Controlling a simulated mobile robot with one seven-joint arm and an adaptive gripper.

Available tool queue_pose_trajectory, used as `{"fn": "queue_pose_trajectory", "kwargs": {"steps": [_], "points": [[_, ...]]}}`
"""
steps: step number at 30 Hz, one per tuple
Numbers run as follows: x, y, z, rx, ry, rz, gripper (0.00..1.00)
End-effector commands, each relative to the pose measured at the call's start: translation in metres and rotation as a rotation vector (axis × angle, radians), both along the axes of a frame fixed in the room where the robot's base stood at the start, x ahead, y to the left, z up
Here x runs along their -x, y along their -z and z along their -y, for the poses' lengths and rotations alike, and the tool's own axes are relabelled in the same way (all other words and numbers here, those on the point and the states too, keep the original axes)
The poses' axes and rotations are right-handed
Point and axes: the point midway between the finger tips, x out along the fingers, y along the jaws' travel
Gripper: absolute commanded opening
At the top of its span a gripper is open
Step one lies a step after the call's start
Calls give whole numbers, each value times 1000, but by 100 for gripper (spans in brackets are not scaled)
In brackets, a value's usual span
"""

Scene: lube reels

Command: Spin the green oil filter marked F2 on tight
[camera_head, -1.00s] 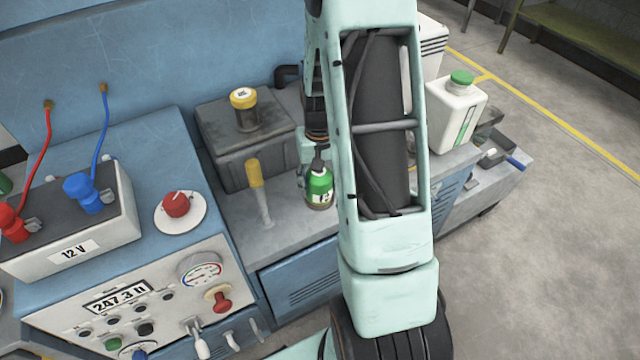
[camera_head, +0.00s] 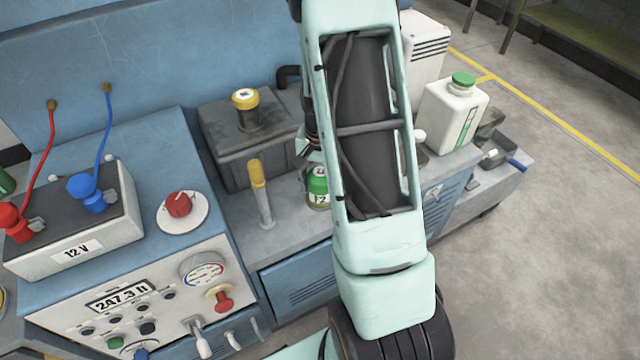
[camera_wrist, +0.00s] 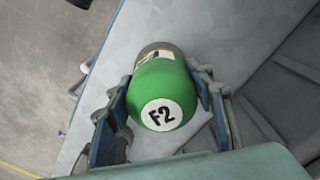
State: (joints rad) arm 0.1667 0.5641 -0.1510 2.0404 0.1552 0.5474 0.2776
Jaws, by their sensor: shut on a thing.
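The green oil filter (camera_head: 317,186) stands upright low over the grey bench in the head view, its F2 label facing me. Its domed green end with a white F2 disc shows in the wrist view (camera_wrist: 167,92). My gripper (camera_wrist: 165,95) is shut on the filter, one finger on each side of it. In the head view my arm hides most of the gripper. I cannot tell whether the filter's lower end touches the bench.
A dark grey block (camera_head: 238,150) with a yellow-capped cylinder (camera_head: 246,104) stands behind. A yellow-topped post (camera_head: 260,190) is close left of the filter. A white green-capped jug (camera_head: 452,115) stands right of my arm. The control panel (camera_head: 130,300) is at left.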

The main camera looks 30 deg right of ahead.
Motion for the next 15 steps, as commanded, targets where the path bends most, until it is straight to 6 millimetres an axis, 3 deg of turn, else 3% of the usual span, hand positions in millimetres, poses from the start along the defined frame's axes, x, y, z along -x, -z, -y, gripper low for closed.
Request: {"fn": "queue_pose_trajectory", "kwargs": {"steps": [10,15], "points": [[-1,-1,-2,1,373,-3,15],[-1,1,-2,-1,449,-2,15]]}}
